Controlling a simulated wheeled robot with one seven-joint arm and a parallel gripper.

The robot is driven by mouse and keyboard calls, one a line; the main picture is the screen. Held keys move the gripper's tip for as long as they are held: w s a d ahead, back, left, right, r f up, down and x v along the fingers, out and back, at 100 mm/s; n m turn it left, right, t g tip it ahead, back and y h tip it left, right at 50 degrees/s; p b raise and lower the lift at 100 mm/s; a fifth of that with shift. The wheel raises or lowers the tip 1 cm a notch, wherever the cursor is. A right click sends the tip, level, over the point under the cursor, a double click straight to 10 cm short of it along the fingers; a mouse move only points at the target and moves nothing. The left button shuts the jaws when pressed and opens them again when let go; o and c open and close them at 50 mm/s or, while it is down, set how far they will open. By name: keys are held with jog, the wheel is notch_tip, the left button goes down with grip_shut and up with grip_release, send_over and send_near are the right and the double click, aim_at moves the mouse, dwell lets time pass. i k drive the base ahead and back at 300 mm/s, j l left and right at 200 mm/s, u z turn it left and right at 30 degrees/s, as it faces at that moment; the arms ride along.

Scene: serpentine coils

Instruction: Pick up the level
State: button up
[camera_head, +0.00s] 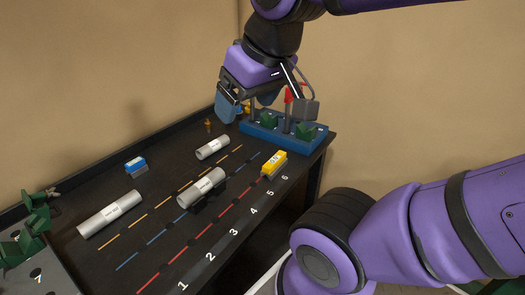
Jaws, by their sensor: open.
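A short yellow block with a pale label (274,163) lies on the black table near the numbers 5 and 6; it may be the level, but its markings are too small to tell. A small blue and grey block with a white top label (136,166) lies at the left. My gripper (268,108) is open, pointing down at the far right end of the table. It is above and partly in front of a blue base with green blocks (280,137). A red-tipped upright (289,95) shows by its right finger. The yellow block is apart from my gripper.
Grey labelled cylinders lie on the table: a long one (110,213), a middle one (202,188) and a farther one (213,147). A grey fixture with green parts (37,272) stands at the near left. Raised dark edges border the wall sides.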

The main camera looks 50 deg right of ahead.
aim_at(271, 168)
jog(key=z, duration=1.05)
